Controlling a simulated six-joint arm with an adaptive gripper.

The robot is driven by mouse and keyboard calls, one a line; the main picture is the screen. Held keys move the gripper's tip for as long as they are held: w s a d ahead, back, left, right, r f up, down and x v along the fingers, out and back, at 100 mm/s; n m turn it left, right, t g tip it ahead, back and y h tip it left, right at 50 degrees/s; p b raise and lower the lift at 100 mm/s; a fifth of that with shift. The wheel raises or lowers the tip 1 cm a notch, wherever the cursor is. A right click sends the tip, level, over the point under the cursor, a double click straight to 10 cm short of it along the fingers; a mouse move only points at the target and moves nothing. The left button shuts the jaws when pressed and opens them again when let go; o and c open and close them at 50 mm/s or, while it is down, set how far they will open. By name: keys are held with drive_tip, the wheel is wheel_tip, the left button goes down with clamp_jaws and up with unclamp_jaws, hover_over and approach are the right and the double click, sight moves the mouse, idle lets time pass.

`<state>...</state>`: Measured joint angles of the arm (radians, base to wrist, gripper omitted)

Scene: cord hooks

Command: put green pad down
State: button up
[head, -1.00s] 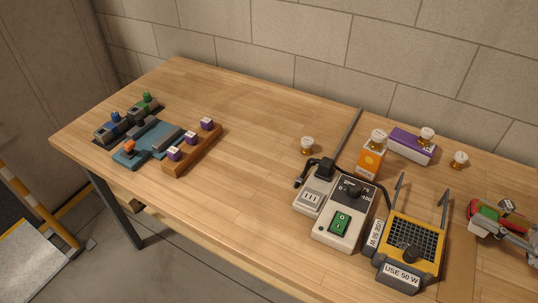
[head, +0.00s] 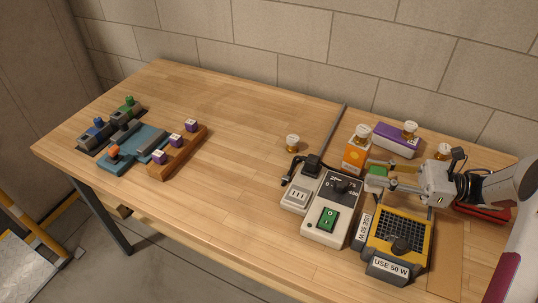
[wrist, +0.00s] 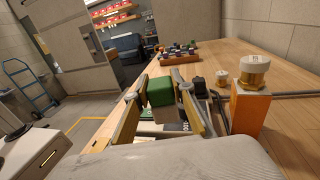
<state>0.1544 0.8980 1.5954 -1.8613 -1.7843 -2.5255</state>
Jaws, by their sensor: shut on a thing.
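The green pad (head: 376,171) is a small green block held between the fingers of my gripper (head: 379,175). In the wrist view the pad (wrist: 160,92) sits between the two yellowish fingers of my gripper (wrist: 161,88), which are shut on it. In the head view the pad appears above the area between the orange box and the yellow-framed soldering-type unit. I cannot tell its exact height. The fingers hide parts of its sides.
An orange box (head: 355,155) with a bottle on top stands close by. A purple box (head: 395,142), a white control unit (head: 331,207) and a yellow unit with black mesh (head: 402,232) surround it. A red object (head: 482,211) lies under my arm. The table's middle is clear.

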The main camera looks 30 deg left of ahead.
drive_tip(key=s+a+r, duration=0.1)
drive_tip(key=a, duration=1)
drive_tip(key=s+a+g, duration=0.1)
drive_tip(key=s+a, duration=0.1)
drive_tip(key=a, duration=0.9)
drive_tip(key=shift+s+a+r+n, duration=0.15)
drive_tip(key=shift+a+r+n, duration=0.1)
drive_tip(key=shift+r+n, duration=0.15)
drive_tip(key=s+a+t, duration=0.1)
drive_tip(key=s+a, duration=0.1)
drive_tip(key=a, duration=0.6)
drive_tip(key=s+a+r+m+t, duration=0.1)
drive_tip(key=s+a, duration=0.1)
drive_tip(key=a, duration=0.6)
drive_tip(key=s+a+m+t, duration=0.1)
drive_tip(key=s+a, duration=0.2)
drive_tip(key=a, duration=0.5)
drive_tip(key=shift+a+r+t, duration=0.15)
drive_tip(key=shift+r+t, duration=0.05)
drive_tip(key=shift+t, duration=0.1)
drive_tip(key=w+f+m+t, duration=0.1)
drive_tip(key=w+m+t, duration=0.1)
drive_tip(key=w, duration=0.1)
drive_tip(key=w+a+f+m+t, duration=0.1)
drive_tip(key=w+m+t, duration=0.1)
drive_tip(key=w+t, duration=0.1)
drive_tip(key=w+f+m+t+h, duration=0.1)
drive_tip(key=w+f+t, duration=0.1)
drive_tip(key=t, duration=0.1)
drive_tip(key=shift+w+a+m, duration=0.4)
